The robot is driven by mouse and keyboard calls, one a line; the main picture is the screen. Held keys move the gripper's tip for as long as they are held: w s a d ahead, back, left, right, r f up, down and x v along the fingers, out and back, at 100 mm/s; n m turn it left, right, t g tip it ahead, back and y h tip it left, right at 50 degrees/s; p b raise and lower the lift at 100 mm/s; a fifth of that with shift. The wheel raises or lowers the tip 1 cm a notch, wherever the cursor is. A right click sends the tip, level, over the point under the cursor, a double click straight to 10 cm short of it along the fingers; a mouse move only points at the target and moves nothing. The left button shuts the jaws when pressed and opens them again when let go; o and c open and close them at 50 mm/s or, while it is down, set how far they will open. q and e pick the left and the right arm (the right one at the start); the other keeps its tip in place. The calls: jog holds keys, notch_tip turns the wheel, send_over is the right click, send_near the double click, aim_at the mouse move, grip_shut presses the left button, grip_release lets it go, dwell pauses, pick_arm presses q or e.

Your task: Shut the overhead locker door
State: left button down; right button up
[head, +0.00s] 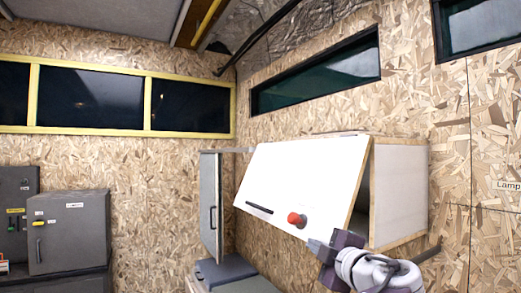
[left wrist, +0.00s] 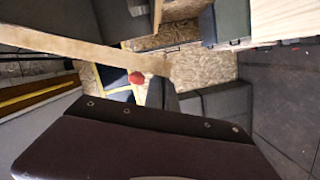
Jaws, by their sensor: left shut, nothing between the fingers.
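The overhead locker (head: 400,190) is a wooden-edged box with a pale side panel on the right wall in the head view. Its white door (head: 300,175) is ajar, hanging from the top with its lower edge swung outward. A dark gap shows between door and side panel. The door bears a black slot handle (head: 259,208) and a red knob (head: 296,219). My left gripper (head: 318,244) is shut and empty, at the door's lower right corner; I cannot tell whether it touches. In the left wrist view, a red round thing (left wrist: 136,77) shows beyond a pale edge.
A tall grey cabinet door (head: 210,205) stands open left of the locker, above a grey unit (head: 232,272). Dark grey boxes (head: 70,232) stand at the far left. A dark window (head: 315,78) is above the locker.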

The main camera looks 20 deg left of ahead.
pick_arm(q)
jog(key=w+d+f+p, duration=0.3)
jog(key=w+d+p, duration=0.3)
jog(key=w, duration=0.1)
jog(key=shift+f, duration=0.15)
jog(key=shift+a, duration=0.1)
dwell(0.5)
